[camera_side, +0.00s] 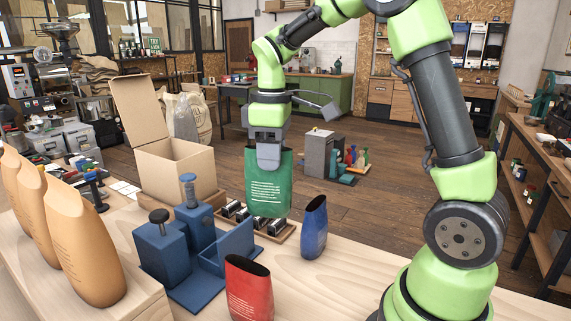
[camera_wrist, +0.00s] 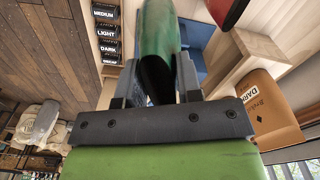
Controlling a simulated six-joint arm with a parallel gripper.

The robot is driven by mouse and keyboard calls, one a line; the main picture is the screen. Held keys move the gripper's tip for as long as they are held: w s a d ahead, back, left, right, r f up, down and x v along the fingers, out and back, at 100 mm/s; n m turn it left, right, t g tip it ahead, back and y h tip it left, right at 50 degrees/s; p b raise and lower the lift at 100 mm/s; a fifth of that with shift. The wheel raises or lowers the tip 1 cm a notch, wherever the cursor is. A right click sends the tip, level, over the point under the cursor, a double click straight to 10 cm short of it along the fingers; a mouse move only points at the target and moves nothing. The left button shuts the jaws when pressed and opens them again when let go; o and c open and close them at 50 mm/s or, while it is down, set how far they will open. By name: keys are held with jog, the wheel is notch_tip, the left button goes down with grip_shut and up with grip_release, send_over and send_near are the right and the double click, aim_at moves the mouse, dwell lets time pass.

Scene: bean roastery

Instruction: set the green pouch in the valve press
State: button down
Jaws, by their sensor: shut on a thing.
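In the side view my gripper (camera_side: 268,158) is shut on the top of the green pouch (camera_side: 268,190), which hangs upright with white print facing the camera. The pouch is above the worktop, in front of the label tray in the picture. The wrist view shows the green pouch (camera_wrist: 157,30) between my two fingers, its dark open mouth toward the camera. The blue valve press (camera_side: 208,285), with two knobbed blocks and an upright-walled bay, stands on the worktop left of and below the pouch, apart from it. Part of the press (camera_wrist: 193,40) shows beside the pouch in the wrist view.
A red pouch (camera_side: 249,290) and a blue pouch (camera_side: 314,230) stand open on the worktop (camera_side: 350,275). Several tan bags (camera_side: 82,250) stand at the left. An open cardboard box (camera_side: 175,168) and a tray of labelled black blocks (camera_side: 278,236) are behind the press.

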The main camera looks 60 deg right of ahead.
jog(key=w+a+n+t, duration=0.1)
jog(key=w+a+n, duration=0.1)
jog(key=w+n, duration=0.95)
notch_tip(320, 180, down, 14)
jog(key=s+n, duration=0.1)
jog(key=n, duration=0.1)
jog(key=shift+s+r, duration=0.2)
jog(key=shift+s, duration=0.15)
jog(key=shift+c, duration=1.9)
grip_release()
notch_tip(320, 180, up, 7)
jog(key=shift+a+r, duration=0.1)
